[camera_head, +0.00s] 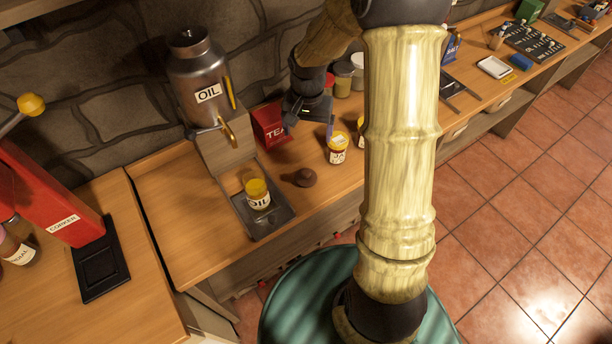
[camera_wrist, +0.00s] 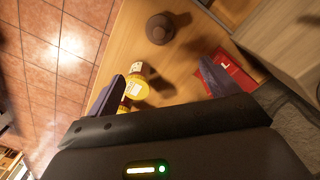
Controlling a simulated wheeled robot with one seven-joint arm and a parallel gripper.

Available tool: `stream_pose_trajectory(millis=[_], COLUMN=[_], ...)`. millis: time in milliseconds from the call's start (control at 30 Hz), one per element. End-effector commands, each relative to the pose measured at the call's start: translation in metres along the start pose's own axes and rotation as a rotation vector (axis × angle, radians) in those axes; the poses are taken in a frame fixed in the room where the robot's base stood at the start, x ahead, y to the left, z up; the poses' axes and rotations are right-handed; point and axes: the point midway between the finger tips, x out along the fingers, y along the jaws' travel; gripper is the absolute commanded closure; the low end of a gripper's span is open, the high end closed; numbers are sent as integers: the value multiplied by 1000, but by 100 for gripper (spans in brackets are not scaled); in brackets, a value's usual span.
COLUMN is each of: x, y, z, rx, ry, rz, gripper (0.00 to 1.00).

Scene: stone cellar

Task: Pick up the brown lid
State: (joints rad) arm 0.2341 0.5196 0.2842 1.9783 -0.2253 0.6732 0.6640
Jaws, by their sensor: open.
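The brown lid (camera_head: 304,178) lies on the wooden counter, between the oil jar on its tray and a yellow-lidded jar. In the wrist view the brown lid (camera_wrist: 160,28) shows whole at the top, round with a knob, with nothing touching it. My gripper (camera_head: 311,122) is above the counter, behind the lid, near the red tea box. In the wrist view my gripper (camera_wrist: 160,86) has its two fingers spread wide, with nothing between them, and the lid lies beyond the fingertips.
A yellow-lidded jar (camera_head: 338,148) stands close to my gripper; in the wrist view it is beside one finger. A red tea box (camera_head: 270,125) is by the other finger. An oil jar (camera_head: 257,194) stands in a dark tray (camera_head: 272,227) under the metal oil dispenser (camera_head: 197,75).

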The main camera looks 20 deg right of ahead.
Motion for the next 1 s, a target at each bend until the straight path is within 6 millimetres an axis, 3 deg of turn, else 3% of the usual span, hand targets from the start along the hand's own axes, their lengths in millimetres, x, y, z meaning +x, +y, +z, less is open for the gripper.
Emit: stream_pose_trajectory(millis=[167, 700, 1000], x=[19, 110, 121], y=[0, 0, 0], z=[1, 2, 2], rx=[-2, -2, -1], ry=[-5, -3, 0], rz=[2, 2, 0], gripper=[13, 13, 13])
